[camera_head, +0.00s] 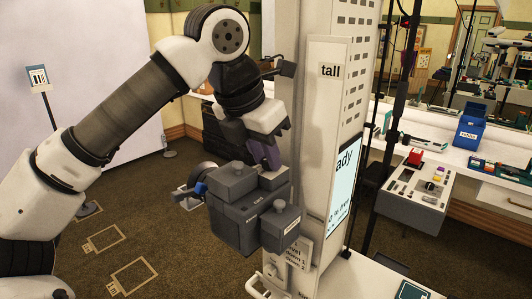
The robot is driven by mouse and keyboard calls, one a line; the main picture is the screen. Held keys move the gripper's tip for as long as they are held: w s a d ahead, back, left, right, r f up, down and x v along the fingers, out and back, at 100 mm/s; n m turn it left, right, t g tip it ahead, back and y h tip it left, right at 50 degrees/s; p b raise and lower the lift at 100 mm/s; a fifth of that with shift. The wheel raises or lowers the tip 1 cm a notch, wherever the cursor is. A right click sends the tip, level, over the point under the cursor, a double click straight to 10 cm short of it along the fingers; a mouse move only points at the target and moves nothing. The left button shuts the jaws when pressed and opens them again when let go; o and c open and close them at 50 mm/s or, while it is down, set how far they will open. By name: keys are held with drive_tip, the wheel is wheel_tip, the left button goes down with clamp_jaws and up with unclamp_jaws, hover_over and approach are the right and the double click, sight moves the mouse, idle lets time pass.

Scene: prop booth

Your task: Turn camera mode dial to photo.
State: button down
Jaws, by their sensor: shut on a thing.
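The camera (240,222) is a dark grey boxy body with several blocks and knobs on top, left of the tall white panel. My gripper (267,160) reaches down from above onto the camera's top. Its purple finger is at the raised part at the back right, and it is shut on what looks like the mode dial (274,179). The fingers and wrist hide most of the dial, so its setting cannot be read. A round lens-like part (207,172) with a blue piece beside it shows at the camera's left.
A tall white cabinet (318,100) with a "tall" label and a lit screen (345,190) stands close right of the camera. A grey control console (428,188) and a blue bin (470,135) are farther right. Brown carpet with marked outlines (130,272) is open at lower left.

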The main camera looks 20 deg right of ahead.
drive_tip(key=m, duration=0.2)
drive_tip(key=m+g, duration=0.1)
drive_tip(key=m, duration=0.1)
drive_tip(key=m+g, duration=0.1)
drive_tip(key=shift+w+a+m+h, duration=0.1)
drive_tip(key=shift+w+m+h, duration=0.2)
drive_tip(key=shift+m, duration=0.1)
idle(0.4)
drive_tip(key=c, duration=1.2)
unclamp_jaws()
drive_tip(key=shift+c, duration=0.2)
drive_tip(key=shift+r, duration=0.1)
drive_tip(key=v, duration=1.3)
drive_tip(key=shift+w+r, duration=0.25)
drive_tip(key=shift+r, duration=0.05)
drive_tip(key=shift+a, duration=0.1)
